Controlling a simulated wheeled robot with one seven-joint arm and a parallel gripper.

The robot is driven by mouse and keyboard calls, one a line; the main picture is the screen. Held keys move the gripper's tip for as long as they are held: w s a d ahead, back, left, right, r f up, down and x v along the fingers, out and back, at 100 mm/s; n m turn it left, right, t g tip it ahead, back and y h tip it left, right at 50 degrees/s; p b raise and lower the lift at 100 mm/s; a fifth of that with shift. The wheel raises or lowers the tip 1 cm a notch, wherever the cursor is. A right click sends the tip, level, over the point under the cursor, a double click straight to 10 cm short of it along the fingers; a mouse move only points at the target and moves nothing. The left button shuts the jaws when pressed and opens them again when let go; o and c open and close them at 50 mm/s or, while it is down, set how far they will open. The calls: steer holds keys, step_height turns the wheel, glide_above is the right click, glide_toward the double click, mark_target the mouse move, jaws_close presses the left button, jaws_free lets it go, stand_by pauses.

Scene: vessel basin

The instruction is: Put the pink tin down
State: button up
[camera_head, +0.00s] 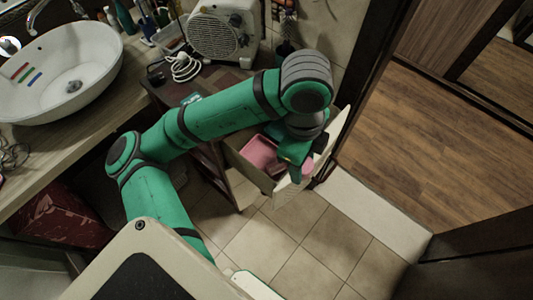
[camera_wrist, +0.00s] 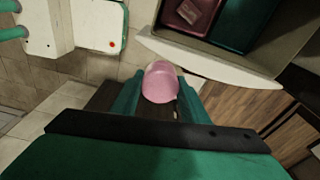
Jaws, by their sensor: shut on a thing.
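The pink tin (camera_wrist: 160,82) is a small rounded pink thing between my fingers in the wrist view. In the head view the tin (camera_head: 308,167) shows at the end of my arm, just outside the right part of an open drawer's front. My gripper (camera_wrist: 158,92) is shut on the tin; in the head view my gripper (camera_head: 302,172) is partly hidden by my wrist. The tin's lower side is hidden by my gripper in the wrist view.
The open drawer (camera_wrist: 215,62) holds a pink tray (camera_head: 262,154) and a dark green compartment. A white heater (camera_head: 222,32) and cable stand behind. The tiled floor (camera_head: 270,240) is clear.

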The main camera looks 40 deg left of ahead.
steer(key=w+a+f+n, duration=0.1)
steer(key=n, duration=0.1)
steer(key=w+a+f+n, duration=0.1)
steer(key=n, duration=0.1)
steer(key=w+a+f+n, duration=0.1)
steer(key=a+n, duration=0.1)
steer(key=shift+w+n+t, duration=0.25)
steer(key=shift+n+t, duration=0.15)
steer(key=w+a+f+n, duration=0.2)
steer(key=a+f+n, duration=0.25)
steer(key=n, duration=0.35)
steer(key=n+y, duration=0.2)
steer(key=n, duration=1.1)
glide_above(261, 159)
step_height(261, 159, down, 7)
steer(key=shift+y, duration=0.3)
steer(key=shift+s+d+f, duration=0.1)
steer(key=shift+d+f, duration=0.05)
steer(key=shift+f, duration=2.3)
steer(key=shift+s+d+f, duration=0.1)
steer(key=shift+f, duration=2.3)
steer(key=shift+f, duration=0.1)
steer(key=o, duration=1.1)
steer(key=shift+o, duration=0.2)
